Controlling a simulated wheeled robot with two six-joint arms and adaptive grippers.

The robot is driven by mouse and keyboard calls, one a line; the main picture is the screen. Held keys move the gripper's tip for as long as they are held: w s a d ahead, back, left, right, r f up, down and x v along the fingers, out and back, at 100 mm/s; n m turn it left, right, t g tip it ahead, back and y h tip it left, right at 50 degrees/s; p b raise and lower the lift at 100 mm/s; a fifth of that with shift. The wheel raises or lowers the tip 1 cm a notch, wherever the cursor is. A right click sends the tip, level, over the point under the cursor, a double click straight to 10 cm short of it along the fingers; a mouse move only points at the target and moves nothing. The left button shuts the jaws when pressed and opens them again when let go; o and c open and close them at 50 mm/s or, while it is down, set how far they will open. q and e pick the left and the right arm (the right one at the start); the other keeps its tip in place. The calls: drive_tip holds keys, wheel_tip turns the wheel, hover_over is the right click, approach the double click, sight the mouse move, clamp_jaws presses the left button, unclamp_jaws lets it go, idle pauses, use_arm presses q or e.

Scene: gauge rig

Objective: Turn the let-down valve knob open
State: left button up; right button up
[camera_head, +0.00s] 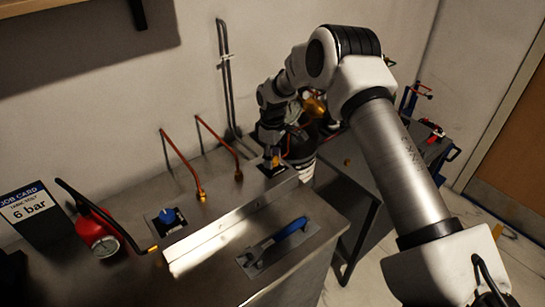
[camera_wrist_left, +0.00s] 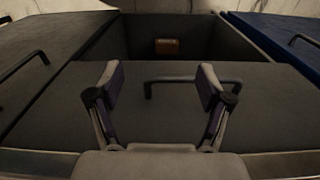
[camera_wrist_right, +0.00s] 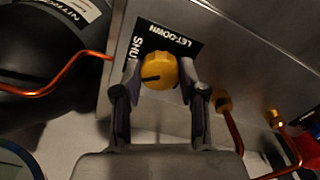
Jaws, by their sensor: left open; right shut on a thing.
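The let-down valve knob (camera_wrist_right: 158,72) is yellow with a dark pointer mark, on a black label plate (camera_wrist_right: 180,42) reading "LET-DOWN" and "SHU...". My left gripper (camera_wrist_left: 160,85) is open and empty, above a grey drawer front with a dark handle (camera_wrist_left: 190,82).
A blue knob (camera_head: 168,216), a red gauge (camera_head: 100,236) and a job card (camera_head: 30,208) reading "6 bar" are at the left of the bench. Copper pipes (camera_wrist_right: 68,68) run beside the right gripper. A dark cylinder (camera_wrist_right: 40,50) stands close by.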

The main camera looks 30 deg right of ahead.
drive_tip(key=n, duration=0.5)
drive_tip(key=shift+f+n, duration=0.1)
drive_tip(key=shift+n, duration=0.2)
drive_tip(key=n, duration=0.5)
drive_tip(key=shift+s+n+b, duration=0.1)
drive_tip(key=shift+n+b, duration=0.2)
drive_tip(key=shift+b, duration=0.05)
drive_tip(key=o, duration=1.1)
drive_tip(key=shift+o, duration=0.2)
wheel_tip(320, 180, up, 12)
